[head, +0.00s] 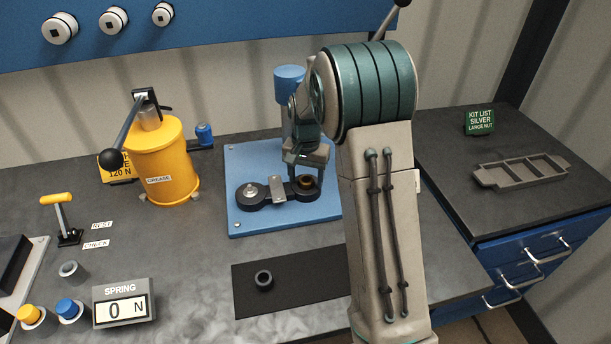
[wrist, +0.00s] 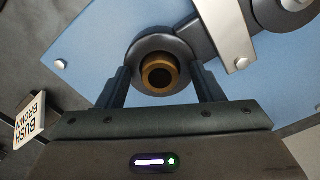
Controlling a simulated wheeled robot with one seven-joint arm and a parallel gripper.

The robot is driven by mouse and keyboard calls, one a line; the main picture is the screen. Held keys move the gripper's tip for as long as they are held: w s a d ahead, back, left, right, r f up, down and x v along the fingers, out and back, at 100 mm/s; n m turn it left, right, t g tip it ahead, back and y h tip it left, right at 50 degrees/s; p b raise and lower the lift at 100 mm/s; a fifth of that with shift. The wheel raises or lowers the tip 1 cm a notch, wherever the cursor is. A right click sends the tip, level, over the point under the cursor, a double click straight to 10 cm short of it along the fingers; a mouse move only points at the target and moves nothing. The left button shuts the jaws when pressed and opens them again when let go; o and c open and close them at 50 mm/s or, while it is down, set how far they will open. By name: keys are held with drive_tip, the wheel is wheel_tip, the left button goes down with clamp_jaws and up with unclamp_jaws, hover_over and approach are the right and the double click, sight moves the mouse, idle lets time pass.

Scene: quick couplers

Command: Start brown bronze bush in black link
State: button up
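The black link (head: 274,193) lies on a blue plate (head: 245,160), under a light metal clamp (head: 278,188). The brown bronze bush (wrist: 159,75) sits at the bore of the link's round end (wrist: 137,52) in the wrist view. It looks roughly upright; how deep it sits I cannot tell. In the head view the bush (head: 306,181) shows just below my gripper (head: 307,160). In the wrist view my gripper (wrist: 160,82) has its fingers apart, one on each side of the link's round end, with visible gaps to the bush. The fingertips' lower ends are hard to make out.
A blue-topped post (head: 289,85) stands behind my gripper. A yellow grease pot (head: 160,160) with a lever stands left of the plate. A dark ring (head: 263,280) lies on the black mat (head: 305,292) in front. A spring display (head: 124,304) reads 0 N.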

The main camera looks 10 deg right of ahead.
sight(306, 179)
wheel_tip(306, 179, up, 14)
drive_tip(key=shift+b, duration=0.3)
idle(0.3)
drive_tip(key=shift+f, duration=0.1)
drive_tip(key=s+f+n+t, duration=0.2)
drive_tip(key=s+n, duration=0.4)
drive_tip(key=s, duration=2.1)
drive_tip(key=shift+s+t, duration=0.4)
drive_tip(key=shift+t, duration=0.1)
